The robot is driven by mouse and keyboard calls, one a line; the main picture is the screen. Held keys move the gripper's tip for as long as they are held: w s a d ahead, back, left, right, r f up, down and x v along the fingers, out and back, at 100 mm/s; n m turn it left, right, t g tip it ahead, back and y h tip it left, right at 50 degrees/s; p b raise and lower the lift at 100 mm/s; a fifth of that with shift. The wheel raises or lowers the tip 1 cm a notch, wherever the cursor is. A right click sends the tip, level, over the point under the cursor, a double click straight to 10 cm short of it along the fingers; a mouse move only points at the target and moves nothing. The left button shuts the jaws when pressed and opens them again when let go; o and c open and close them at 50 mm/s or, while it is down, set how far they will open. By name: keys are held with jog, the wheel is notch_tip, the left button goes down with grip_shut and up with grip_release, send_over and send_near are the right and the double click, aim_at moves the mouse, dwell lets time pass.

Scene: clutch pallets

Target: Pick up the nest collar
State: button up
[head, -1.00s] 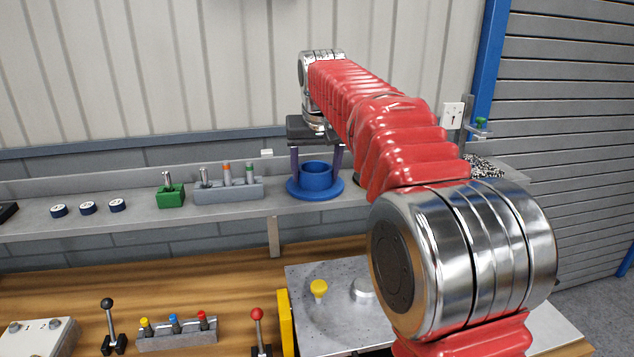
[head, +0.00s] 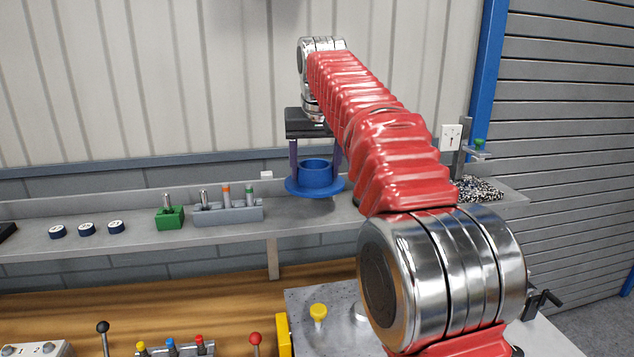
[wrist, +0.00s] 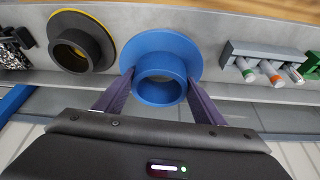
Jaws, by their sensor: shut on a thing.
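The nest collar appears to be the blue flanged ring (head: 316,180), a short open cylinder on a wide round flange. It also shows in the wrist view (wrist: 160,68). My gripper (head: 316,168) is above the shelf, pointing down, with its two purple fingers on opposite sides of the collar's cylinder. In the wrist view my gripper (wrist: 160,86) has a finger against each side of it. The collar is upright and held a little above the shelf, with a shadow beneath it.
The grey shelf (head: 110,249) carries a green block (head: 170,218), a grey rack (head: 228,212) with several pegs, and several dark round pieces to the left. A dark flanged ring (wrist: 82,44) with a yellow edge stands beside the collar in the wrist view. The wall is close behind.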

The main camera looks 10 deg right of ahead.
notch_tip(320, 180, up, 4)
jog(key=shift+f, duration=0.1)
jog(key=shift+s, duration=0.15)
dwell(1.5)
